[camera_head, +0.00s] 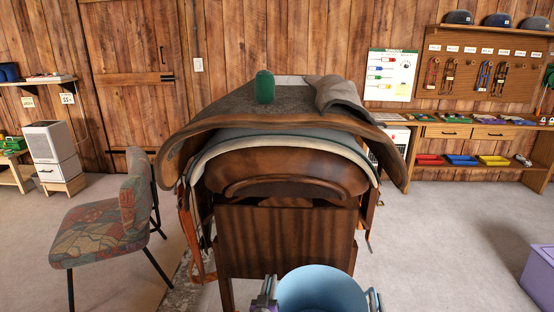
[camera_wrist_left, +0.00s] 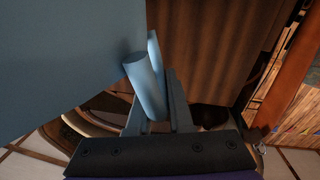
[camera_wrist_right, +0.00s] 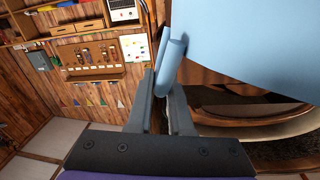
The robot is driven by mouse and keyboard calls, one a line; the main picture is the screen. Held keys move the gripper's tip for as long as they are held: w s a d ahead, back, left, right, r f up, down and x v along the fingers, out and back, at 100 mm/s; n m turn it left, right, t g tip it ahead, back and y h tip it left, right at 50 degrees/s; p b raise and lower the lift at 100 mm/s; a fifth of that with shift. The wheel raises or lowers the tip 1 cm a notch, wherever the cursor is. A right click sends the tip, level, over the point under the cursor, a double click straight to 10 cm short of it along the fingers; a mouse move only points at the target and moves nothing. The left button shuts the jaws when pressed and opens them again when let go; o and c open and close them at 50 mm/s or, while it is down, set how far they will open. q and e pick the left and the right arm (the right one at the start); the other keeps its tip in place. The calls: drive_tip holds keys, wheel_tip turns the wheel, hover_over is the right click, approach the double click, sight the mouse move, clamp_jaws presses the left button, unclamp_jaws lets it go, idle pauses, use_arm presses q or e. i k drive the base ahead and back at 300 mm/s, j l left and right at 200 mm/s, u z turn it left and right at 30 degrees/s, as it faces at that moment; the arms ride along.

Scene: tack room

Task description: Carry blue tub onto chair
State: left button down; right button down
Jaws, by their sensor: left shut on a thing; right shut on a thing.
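The light blue tub (camera_head: 322,290) is at the bottom centre of the head view, partly cut off by the lower edge. My left gripper (camera_head: 265,294) is shut on the tub's left handle. In the left wrist view its fingers (camera_wrist_left: 158,118) close around the pale blue handle (camera_wrist_left: 145,82), beside the tub wall (camera_wrist_left: 60,60). My right gripper (camera_wrist_right: 164,108) is shut on the other handle (camera_wrist_right: 168,62), with the tub wall (camera_wrist_right: 250,40) beside it. The chair (camera_head: 105,225) with patterned upholstery stands at the left, its seat empty, apart from the tub.
A wooden saddle stand (camera_head: 285,235) with a large saddle (camera_head: 240,120) stands directly ahead of the tub. A green cylinder (camera_head: 265,87) stands on top. A purple bin (camera_head: 540,275) is at the lower right. Floor between stand and bin is clear.

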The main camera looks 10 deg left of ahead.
sight(107, 220)
drive_tip(key=j+u, duration=0.3)
drive_tip(key=j, duration=0.55)
drive_tip(key=i+j+u, duration=0.25)
drive_tip(key=j, duration=0.55)
drive_tip(key=i+j+u, duration=0.25)
drive_tip(key=j, duration=0.25)
drive_tip(key=i+j+u, duration=0.3)
drive_tip(key=j, duration=0.2)
drive_tip(key=i, duration=0.05)
